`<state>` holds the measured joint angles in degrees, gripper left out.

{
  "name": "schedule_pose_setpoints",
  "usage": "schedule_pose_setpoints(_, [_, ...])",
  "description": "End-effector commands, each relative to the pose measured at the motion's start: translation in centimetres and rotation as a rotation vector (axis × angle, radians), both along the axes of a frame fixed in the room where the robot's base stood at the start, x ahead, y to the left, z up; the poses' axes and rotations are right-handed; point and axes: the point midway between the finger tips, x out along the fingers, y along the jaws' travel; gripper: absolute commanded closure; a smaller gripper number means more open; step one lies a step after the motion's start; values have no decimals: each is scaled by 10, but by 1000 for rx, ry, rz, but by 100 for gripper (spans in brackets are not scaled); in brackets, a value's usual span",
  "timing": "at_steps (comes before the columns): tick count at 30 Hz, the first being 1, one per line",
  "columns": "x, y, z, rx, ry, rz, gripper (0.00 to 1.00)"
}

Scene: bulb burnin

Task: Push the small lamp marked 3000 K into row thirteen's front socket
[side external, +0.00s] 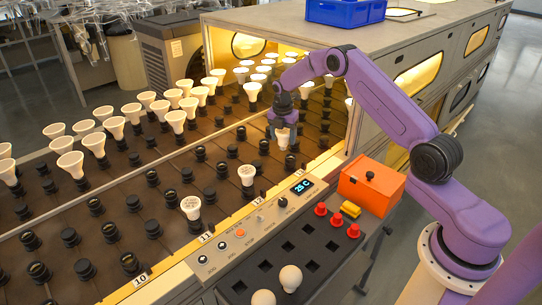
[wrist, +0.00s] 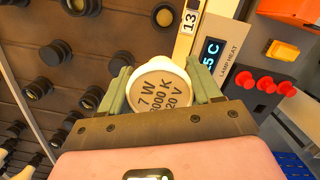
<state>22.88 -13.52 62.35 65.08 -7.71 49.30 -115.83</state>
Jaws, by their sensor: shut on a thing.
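My gripper (side external: 283,118) is shut on a small white lamp (side external: 283,136), above the front sockets near the yellow edge strip. In the wrist view the lamp (wrist: 160,92) sits between the two green jaws (wrist: 160,98), its round face toward the camera. The face reads 7 W, a K value ending in 000, and a V value; the first K digit is unclear. The row label 13 (wrist: 190,20) is just above the lamp in that view. The lamp and gripper hide the socket below, so I cannot tell if the lamp's base touches it.
Lamps stand in the front sockets of rows 11 (side external: 190,207) and 12 (side external: 247,174). Many white lamps (side external: 115,125) fill the sockets further back. The control panel (side external: 262,220), red buttons (side external: 321,209) and orange box (side external: 371,187) lie along the front edge.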

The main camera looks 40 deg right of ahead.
Motion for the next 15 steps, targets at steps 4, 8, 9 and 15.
schedule_pose_setpoints(4, [5,-35,4,-1,-1,9,68])
schedule_pose_setpoints(8, [5,-49,6,0,0,18,68])
schedule_pose_setpoints(9, [5,-51,5,0,0,18,68])
schedule_pose_setpoints(15, [5,-52,-9,-1,1,20,68])
